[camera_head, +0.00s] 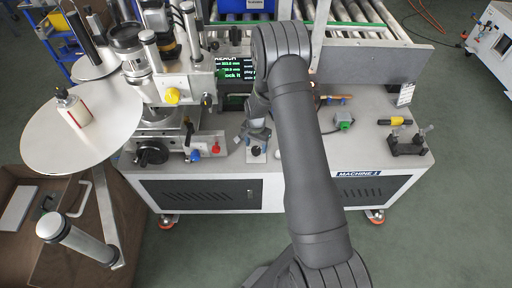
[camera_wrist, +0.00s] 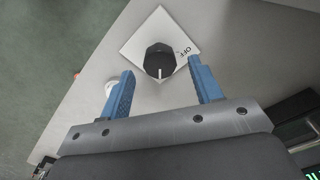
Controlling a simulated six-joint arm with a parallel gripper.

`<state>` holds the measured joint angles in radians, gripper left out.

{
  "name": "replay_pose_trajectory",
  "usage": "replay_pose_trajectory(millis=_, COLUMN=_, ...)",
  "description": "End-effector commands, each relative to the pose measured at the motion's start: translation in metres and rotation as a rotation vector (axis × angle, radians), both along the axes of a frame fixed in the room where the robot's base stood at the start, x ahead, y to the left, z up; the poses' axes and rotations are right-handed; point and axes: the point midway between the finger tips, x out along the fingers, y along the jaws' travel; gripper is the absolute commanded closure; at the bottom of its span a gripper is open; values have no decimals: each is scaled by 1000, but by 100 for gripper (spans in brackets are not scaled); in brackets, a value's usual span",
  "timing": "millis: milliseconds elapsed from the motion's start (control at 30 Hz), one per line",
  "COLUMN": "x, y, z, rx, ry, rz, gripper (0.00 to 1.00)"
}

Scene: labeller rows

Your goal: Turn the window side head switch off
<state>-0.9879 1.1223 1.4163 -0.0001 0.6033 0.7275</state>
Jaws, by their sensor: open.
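A black rotary switch knob (camera_wrist: 159,61) sits on a white square plate (camera_wrist: 163,25) in the wrist view. The plate carries the word OFF at its right side. A light line on the knob's lower face points down toward my gripper, not at OFF. My gripper (camera_wrist: 162,84) is open, with one blue finger on each side of the knob and apart from it. In the head view, my gripper (camera_head: 256,146) is over the front of the machine top, and the switch is small and mostly hidden there.
The grey machine top (camera_head: 305,160) carries a green-topped box (camera_head: 343,120) and a yellow-black tool (camera_head: 396,121) to the right. Left of my gripper are a red knob (camera_head: 216,149) and a blue knob (camera_head: 195,156). A screen (camera_head: 236,70) stands behind my arm. A round disc (camera_head: 60,145) holds a bottle (camera_head: 72,108).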

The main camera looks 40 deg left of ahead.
Motion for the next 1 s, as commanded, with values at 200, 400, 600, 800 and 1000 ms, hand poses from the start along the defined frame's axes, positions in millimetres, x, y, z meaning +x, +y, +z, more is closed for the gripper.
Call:
replay_pose_trajectory(millis=200, x=0, y=0, z=-18, rx=0, ry=0, rz=0, gripper=41)
replay_pose_trajectory(millis=400, x=0, y=0, z=-20, rx=0, ry=0, rz=0, gripper=41)
replay_pose_trajectory(millis=600, x=0, y=0, z=-20, rx=0, ry=0, rz=0, gripper=57)
replay_pose_trajectory(millis=800, x=0, y=0, z=-20, rx=0, ry=0, rz=0, gripper=86)
replay_pose_trajectory(millis=1000, x=0, y=0, z=-20, rx=0, ry=0, rz=18, gripper=86)
